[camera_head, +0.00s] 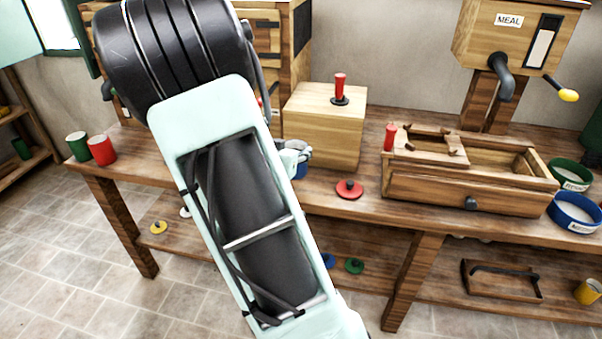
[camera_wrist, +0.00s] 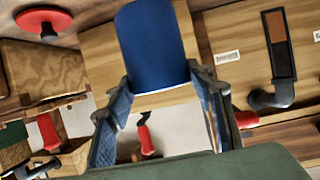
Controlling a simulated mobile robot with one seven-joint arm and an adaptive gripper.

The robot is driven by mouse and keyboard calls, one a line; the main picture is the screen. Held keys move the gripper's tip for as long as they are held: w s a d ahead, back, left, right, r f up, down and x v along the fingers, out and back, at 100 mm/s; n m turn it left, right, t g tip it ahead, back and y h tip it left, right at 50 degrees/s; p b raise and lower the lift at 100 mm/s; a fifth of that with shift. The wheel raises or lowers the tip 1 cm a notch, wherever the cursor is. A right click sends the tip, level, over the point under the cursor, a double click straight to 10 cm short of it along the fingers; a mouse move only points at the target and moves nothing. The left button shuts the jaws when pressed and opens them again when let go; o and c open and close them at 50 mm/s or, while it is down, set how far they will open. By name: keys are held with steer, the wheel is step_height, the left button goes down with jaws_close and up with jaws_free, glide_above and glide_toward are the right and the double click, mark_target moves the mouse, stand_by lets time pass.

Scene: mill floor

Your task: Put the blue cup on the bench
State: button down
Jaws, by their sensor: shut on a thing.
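The blue cup (camera_wrist: 152,45) fills the upper middle of the wrist view, held between the fingertips of my gripper (camera_wrist: 161,80). In the head view, my gripper (camera_head: 296,154) is mostly hidden behind my own arm, and only a small piece of the blue cup (camera_head: 301,171) shows just below it. The wooden bench (camera_head: 335,219) runs across the head view. The cup is over the bench top, just left of the pale wooden box (camera_head: 322,130). I cannot tell whether its base touches the bench.
A green cup (camera_head: 78,146) and a red cup (camera_head: 102,150) stand at the bench's left end. A red lid (camera_head: 349,189) lies in front of the box. A wooden tray with a drawer (camera_head: 470,195) stands to the right, beside green (camera_head: 570,175) and blue bowls (camera_head: 574,213).

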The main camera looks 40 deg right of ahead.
mark_target(300, 165)
steer(key=d+f, duration=0.2)
steer(key=shift+s+d+f+b, duration=0.1)
steer(key=shift+f+b, duration=0.2)
steer(key=shift+b, duration=0.1)
steer(key=shift+d+f+b, duration=0.1)
steer(key=shift+f+b, duration=0.3)
steer(key=shift+f, duration=1.15)
steer(key=shift+f, duration=0.2)
steer(key=c, duration=0.9)
jaws_free()
steer(key=shift+c, duration=0.2)
